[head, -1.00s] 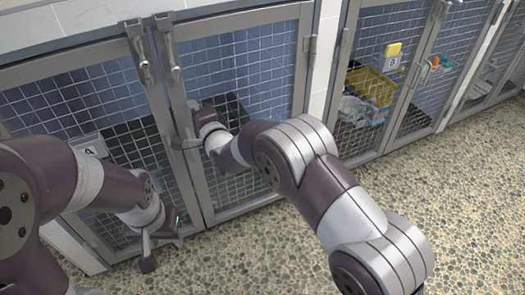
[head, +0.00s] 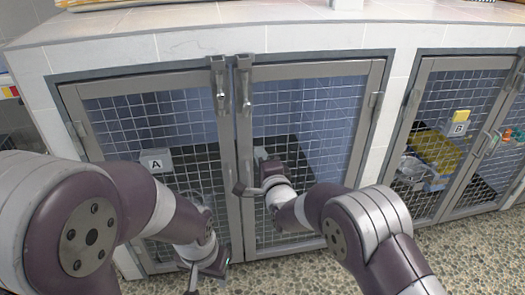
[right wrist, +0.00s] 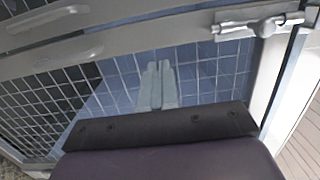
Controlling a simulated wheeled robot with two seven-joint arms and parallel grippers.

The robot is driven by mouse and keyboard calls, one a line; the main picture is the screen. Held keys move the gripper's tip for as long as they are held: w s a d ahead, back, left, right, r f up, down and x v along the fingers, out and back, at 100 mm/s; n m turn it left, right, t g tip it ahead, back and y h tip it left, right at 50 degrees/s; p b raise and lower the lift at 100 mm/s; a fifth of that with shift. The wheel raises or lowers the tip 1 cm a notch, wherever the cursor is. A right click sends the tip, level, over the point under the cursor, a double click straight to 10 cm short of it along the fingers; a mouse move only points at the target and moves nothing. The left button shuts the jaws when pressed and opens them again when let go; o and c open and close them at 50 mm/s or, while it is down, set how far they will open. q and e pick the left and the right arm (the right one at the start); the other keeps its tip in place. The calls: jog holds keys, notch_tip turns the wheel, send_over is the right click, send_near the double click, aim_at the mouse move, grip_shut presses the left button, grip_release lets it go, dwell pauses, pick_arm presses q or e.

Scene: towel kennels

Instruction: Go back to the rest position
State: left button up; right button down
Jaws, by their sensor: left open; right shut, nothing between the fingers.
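The kennel marked A stands straight ahead in the head view, with its left mesh door (head: 150,115) and right mesh door (head: 308,110) both looking shut. My left gripper (head: 207,278) is open and low in front of the left door, with nothing seen between its fingers. My right gripper (head: 262,160) is in front of the right door, close to the door handle (head: 243,189); I cannot tell whether it touches. The right wrist view shows its fingers (right wrist: 157,86) shut together and empty, with mesh behind them. Both arms are stretched out forward.
A white tiled counter top (head: 290,20) runs above the doors, with latches (head: 245,85) at the door tops. The kennel marked B (head: 459,128) is at the right and holds a yellow basket (head: 436,150). Pebbled floor (head: 460,255) is open at the lower right.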

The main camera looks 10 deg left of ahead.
jog(key=a+p+v, duration=0.1)
jog(key=p+v, duration=0.1)
jog(key=v, duration=0.5)
jog(key=s+d+f+n+g+h, duration=0.2)
jog(key=s+d+f+n+g, duration=0.15)
jog(key=f, duration=0.25)
jog(key=s+d+f+n+g+h, duration=0.1)
jog(key=s+d+f+n+g, duration=0.1)
jog(key=s+f+n+g, duration=0.3)
jog(key=s+d+r+n+g+h, duration=0.1)
jog(key=s+d+n+g+h, duration=0.2)
jog(key=s+d, duration=0.65)
jog(key=s+d+r+n+g+h, duration=0.2)
jog(key=s+d+n+g, duration=0.3)
jog(key=d, duration=0.7)
notch_tip(320, 180, up, 38)
jog(key=d+m+t+p, duration=0.2)
jog(key=m+p, duration=0.2)
jog(key=p, duration=3.2)
jog(key=shift+s+d, duration=0.25)
